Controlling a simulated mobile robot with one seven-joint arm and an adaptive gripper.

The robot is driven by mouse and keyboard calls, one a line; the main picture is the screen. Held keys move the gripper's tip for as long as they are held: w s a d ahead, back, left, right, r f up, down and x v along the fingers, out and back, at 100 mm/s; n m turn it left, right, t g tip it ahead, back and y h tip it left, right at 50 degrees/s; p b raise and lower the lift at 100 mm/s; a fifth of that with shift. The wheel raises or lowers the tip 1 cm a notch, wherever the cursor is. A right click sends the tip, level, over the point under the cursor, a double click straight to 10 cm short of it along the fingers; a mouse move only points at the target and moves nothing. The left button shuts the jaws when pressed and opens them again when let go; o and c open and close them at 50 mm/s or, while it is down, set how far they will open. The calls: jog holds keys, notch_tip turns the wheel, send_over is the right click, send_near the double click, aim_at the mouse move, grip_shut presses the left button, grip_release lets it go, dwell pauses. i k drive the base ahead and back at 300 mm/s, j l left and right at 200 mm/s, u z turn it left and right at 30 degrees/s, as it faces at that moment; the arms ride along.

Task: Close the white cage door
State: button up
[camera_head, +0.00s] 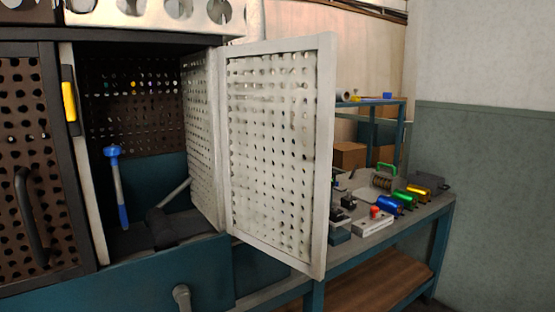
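The white cage door (268,150) is a white frame with a panel full of round holes. It stands open, swung outward to the right of the cage opening, with its hinge side near the opening's right edge. The dark cage interior (140,190) is exposed and holds a blue-headed tool (117,185) standing upright and a dark grey object (172,226) on its floor. A yellow piece (69,100) is on the post at the opening's left edge. My gripper is not in view.
A dark perforated door (30,160) with a curved handle is at the left. A teal workbench (430,210) behind the white door holds coloured cylinders (390,204) and small devices. A handle (182,297) sticks out below the opening. Grey wall stands at the right.

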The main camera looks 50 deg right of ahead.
aim_at(320, 130)
jog(key=l+u, duration=0.15)
jog(key=l, duration=0.6)
jog(key=l+u, duration=0.15)
jog(key=l, duration=0.55)
jog(key=l+u, duration=0.15)
jog(key=l, duration=0.6)
jog(key=k+l+u, duration=0.2)
jog(key=l, duration=0.5)
jog(key=k+l+u, duration=0.15)
jog(key=k+l, duration=0.45)
jog(key=k, duration=0.1)
jog(key=i+j, duration=0.1)
jog(key=j, duration=0.35)
